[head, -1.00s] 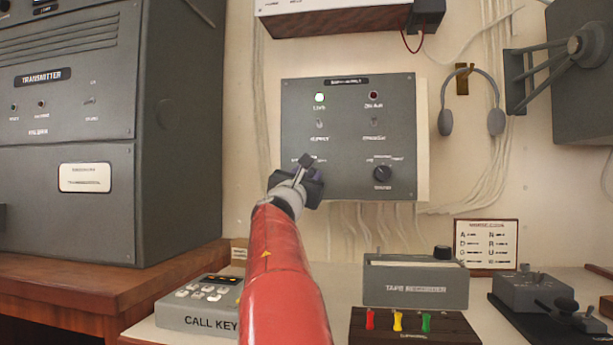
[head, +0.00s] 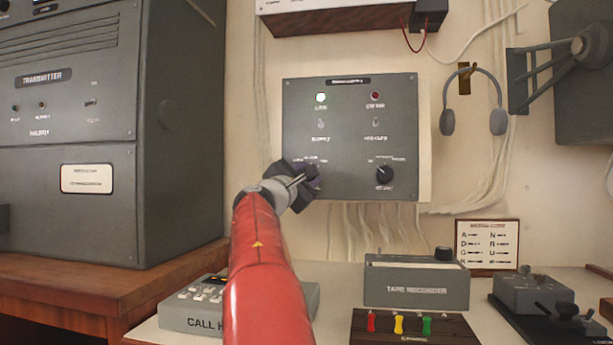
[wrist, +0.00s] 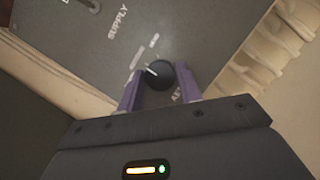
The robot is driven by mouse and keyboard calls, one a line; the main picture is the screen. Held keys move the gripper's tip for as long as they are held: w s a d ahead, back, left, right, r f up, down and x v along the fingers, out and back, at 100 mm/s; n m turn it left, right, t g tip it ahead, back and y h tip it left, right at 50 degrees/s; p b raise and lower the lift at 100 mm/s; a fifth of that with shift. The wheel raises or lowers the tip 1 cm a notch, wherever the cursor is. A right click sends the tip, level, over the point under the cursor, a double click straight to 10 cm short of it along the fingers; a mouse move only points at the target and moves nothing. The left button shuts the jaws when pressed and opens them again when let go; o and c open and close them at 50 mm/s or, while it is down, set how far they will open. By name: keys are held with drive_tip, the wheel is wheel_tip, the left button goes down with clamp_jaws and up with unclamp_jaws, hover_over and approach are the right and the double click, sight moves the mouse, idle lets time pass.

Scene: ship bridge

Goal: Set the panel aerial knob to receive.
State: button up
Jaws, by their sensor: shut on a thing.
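The grey wall panel (head: 345,128) hangs upright at the middle of the head view. Its aerial knob (wrist: 161,76) is round and black with a white pointer line, seen in the wrist view. My gripper (wrist: 160,92) has its two purple fingers on either side of this knob, shut on it. Part of the label beside it, starting "AE", shows; the rest is hidden. In the head view my gripper (head: 312,177) is at the panel's lower left and mostly hides the knob. Which marking the pointer meets is too blurred to read.
A second black knob (head: 384,174) sits at the panel's lower right, with two small switches and two lamps above. A headset (head: 474,100) hangs to the right. A tape recorder (head: 416,283) and call key box (head: 190,318) stand on the desk below.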

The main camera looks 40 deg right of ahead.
drive_tip(key=o, duration=1)
drive_tip(key=b+v, duration=0.3)
drive_tip(key=v, duration=0.4)
drive_tip(key=shift+s+a, duration=0.2)
drive_tip(key=shift+a, duration=0.2)
drive_tip(key=shift+f, duration=0.15)
